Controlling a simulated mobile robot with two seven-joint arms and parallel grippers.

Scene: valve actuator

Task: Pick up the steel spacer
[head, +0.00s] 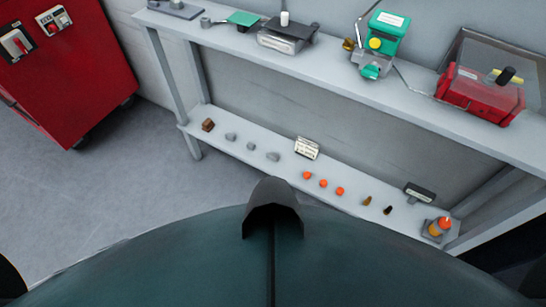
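I cannot tell for sure which thing is the steel spacer. Several small metallic pieces show. A small grey cylinder (205,22) stands on the upper bench top near its left end. On the lower shelf, three small grey pieces lie in a row: a left one (230,137), a middle one (251,146) and a right one (272,156). They are too small to tell their exact shape. Neither of my grippers is in view, and nothing is seen held.
The bench (300,55) carries a green device (388,35) and a red machine (480,95). The lower shelf (335,170) also holds a brown block (208,125), orange pieces (323,183) and a white labelled block (307,148). A red cabinet (75,75) stands left; the grey floor (110,190) is clear.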

